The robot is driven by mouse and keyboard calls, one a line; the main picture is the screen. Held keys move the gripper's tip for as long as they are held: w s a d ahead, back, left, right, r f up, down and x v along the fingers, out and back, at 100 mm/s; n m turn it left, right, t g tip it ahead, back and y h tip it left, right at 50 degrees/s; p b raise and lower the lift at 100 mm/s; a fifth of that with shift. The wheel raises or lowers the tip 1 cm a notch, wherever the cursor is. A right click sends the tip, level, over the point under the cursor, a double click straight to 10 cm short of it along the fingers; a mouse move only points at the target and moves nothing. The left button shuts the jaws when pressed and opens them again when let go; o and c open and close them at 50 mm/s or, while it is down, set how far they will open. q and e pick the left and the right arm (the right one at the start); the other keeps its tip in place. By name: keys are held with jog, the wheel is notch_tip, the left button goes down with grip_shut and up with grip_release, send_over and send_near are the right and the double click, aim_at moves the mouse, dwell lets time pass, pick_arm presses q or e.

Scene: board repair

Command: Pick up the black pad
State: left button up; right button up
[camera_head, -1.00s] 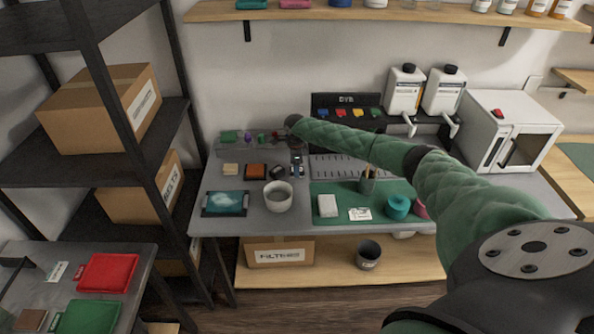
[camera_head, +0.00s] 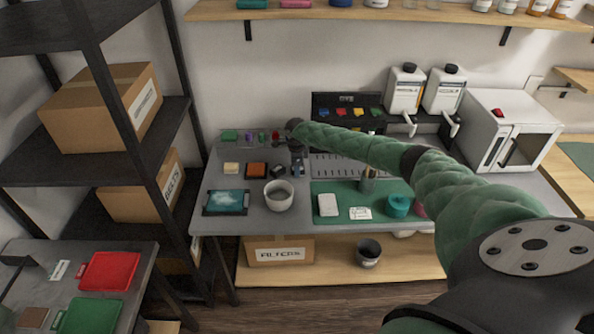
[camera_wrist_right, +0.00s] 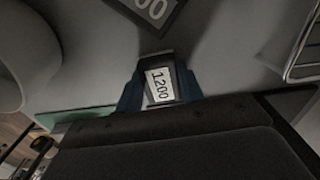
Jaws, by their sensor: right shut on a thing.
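The black pad (camera_wrist_right: 159,84) has a white label reading 1200 and lies between the two blue fingertips of my right gripper (camera_wrist_right: 160,90) in the right wrist view. The gripper is shut on it. In the head view my right gripper (camera_head: 297,166) is small, over the back part of the grey bench, and hides most of the pad. I cannot tell whether the pad touches the bench. My left gripper is not in view.
Another dark labelled pad (camera_wrist_right: 150,12) lies close by, with an orange-brown pad (camera_head: 257,170) and a tan pad (camera_head: 231,168) farther left. A grey bowl (camera_head: 279,201) stands in front. A wire rack (camera_wrist_right: 305,50) is at the right in the wrist view.

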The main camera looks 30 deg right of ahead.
jog(key=shift+r, duration=0.25)
notch_tip(320, 180, up, 8)
jog(key=b, duration=0.3)
jog(key=shift+f, duration=0.15)
jog(key=shift+r, duration=0.85)
jog(key=o, duration=0.4)
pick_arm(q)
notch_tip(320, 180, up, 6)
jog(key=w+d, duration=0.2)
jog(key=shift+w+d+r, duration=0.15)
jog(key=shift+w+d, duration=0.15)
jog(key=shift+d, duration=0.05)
pick_arm(e)
jog(key=c, duration=0.3)
